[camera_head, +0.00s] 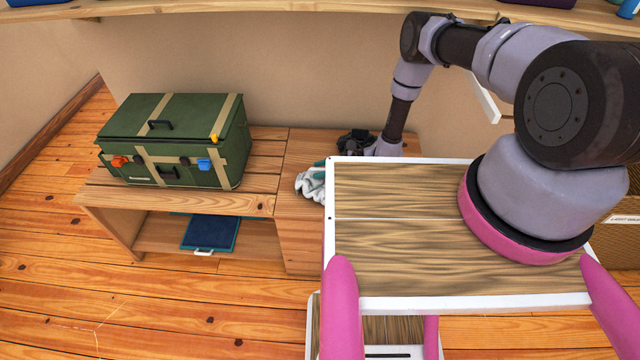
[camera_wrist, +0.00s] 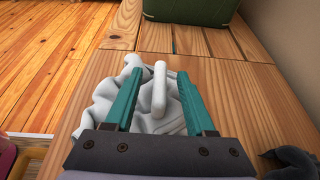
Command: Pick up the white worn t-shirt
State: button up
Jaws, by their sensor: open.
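The white worn t-shirt (camera_wrist: 105,98) lies crumpled on the wooden bench top (camera_wrist: 220,85), near its front edge. In the head view only a small part of the shirt (camera_head: 312,186) shows; my body's tray top hides the rest. My gripper (camera_wrist: 157,78) is open, its two teal fingers over the shirt, with white cloth visible between and around them. A pale, rounded upright shape stands between the fingers; I cannot tell if it is a fold of the shirt. Whether the fingers touch the cloth is unclear. In the head view one teal finger (camera_head: 320,163) shows beside the shirt.
A green case (camera_head: 178,140) with tan straps stands on the bench left of the shirt. A dark object (camera_head: 355,141) lies on the bench behind my gripper. A blue flat item (camera_head: 210,232) rests on the lower shelf. The plank floor (camera_head: 150,310) at front left is clear.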

grip_shut()
dwell(1.3)
